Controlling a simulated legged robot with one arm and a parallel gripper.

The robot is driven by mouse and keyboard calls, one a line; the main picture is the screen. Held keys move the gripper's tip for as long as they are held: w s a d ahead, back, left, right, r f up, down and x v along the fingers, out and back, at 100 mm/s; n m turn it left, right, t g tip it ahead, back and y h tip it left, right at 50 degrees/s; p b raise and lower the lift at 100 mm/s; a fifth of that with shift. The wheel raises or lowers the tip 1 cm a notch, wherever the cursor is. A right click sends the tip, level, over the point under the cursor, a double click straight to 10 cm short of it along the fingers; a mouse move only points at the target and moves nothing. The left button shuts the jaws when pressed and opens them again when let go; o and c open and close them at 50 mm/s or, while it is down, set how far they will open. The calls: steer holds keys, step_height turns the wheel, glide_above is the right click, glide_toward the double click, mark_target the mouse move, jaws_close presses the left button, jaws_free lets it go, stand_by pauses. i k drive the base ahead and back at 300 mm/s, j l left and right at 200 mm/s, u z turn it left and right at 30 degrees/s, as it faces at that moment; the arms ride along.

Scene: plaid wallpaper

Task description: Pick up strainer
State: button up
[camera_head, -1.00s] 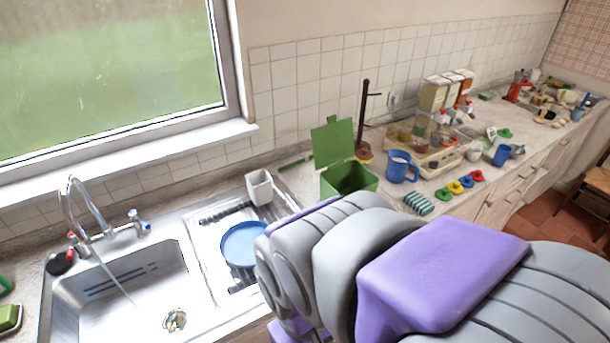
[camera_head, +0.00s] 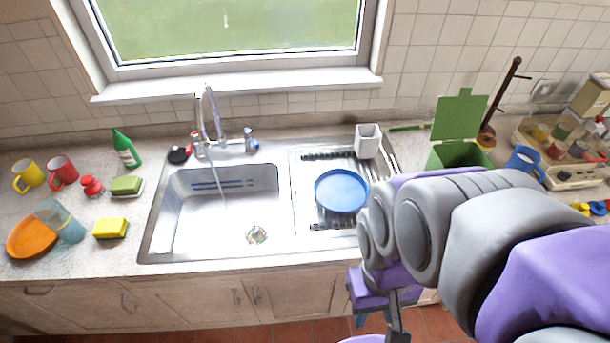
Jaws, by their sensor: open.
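A small round metal strainer (camera_head: 257,235) sits at the drain in the floor of the sink basin (camera_head: 215,205). It is partly glossy and its edges are hard to make out against the steel. My gripper (camera_head: 378,320) hangs at the bottom, right of the sink and in front of the counter's front edge. It is well apart from the strainer. Its jaws are open and nothing shows between them; its lower end is partly cut off by the frame.
Water runs from the tap (camera_head: 212,120) into the basin. A blue plate (camera_head: 341,191) and a white holder (camera_head: 367,141) stand on the drainboard. Mugs (camera_head: 62,172), sponges (camera_head: 111,228) and an orange plate (camera_head: 33,239) are at left. A green bin (camera_head: 458,155) stands at right.

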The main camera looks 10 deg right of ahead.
mark_target(257, 235)
steer(key=i+l+u, duration=0.4)
steer(key=l+u, duration=0.15)
steer(key=u, duration=1.1)
steer(key=k+j, duration=0.05)
